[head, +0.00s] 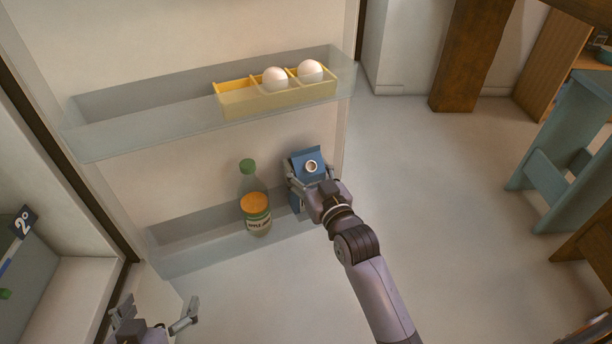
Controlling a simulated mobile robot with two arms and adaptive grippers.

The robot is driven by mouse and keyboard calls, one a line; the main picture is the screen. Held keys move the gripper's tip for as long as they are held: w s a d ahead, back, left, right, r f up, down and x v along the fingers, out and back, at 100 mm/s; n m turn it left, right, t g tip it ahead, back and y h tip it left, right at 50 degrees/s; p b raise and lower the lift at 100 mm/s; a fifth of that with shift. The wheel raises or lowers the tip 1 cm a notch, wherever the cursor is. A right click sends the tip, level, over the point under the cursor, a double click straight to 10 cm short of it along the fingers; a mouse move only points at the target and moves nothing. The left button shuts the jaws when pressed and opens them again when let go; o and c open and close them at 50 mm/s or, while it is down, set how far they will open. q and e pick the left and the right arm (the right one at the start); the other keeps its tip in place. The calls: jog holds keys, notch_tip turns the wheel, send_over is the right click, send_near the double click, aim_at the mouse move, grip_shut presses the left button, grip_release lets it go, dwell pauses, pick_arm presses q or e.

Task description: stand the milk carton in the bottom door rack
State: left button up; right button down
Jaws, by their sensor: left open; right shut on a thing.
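The milk carton (307,160) is blue with a round white cap on its sloped top. It is at the right end of the bottom door rack (190,248), a clear bin low on the open fridge door. My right gripper (305,187) is shut on the carton, with its fingers on the carton's sides. The gripper and the rack's front hide the carton's lower part, so I cannot tell whether its base touches the rack floor. My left gripper (155,316) is open and empty at the bottom left, apart from the rack.
An apple juice bottle (257,222) with an orange lid and a green-capped bottle (248,178) stand in the bottom rack, left of the carton. The upper rack (120,125) holds a yellow egg tray (240,104) with two eggs. A blue stool (560,150) stands far right.

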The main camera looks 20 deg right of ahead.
jog(key=shift+f, duration=0.75)
pick_arm(q)
jog(key=w+r+t, duration=0.1)
jog(key=w+d+r+t, duration=0.1)
jog(key=r, duration=0.1)
jog(key=shift+h, duration=0.4)
pick_arm(e)
jog(key=c, duration=1)
grip_release()
jog(key=shift+f, duration=0.3)
jog(key=o, duration=0.5)
pick_arm(q)
jog(key=shift+r, duration=0.1)
pick_arm(e)
jog(key=shift+s+r, duration=0.15)
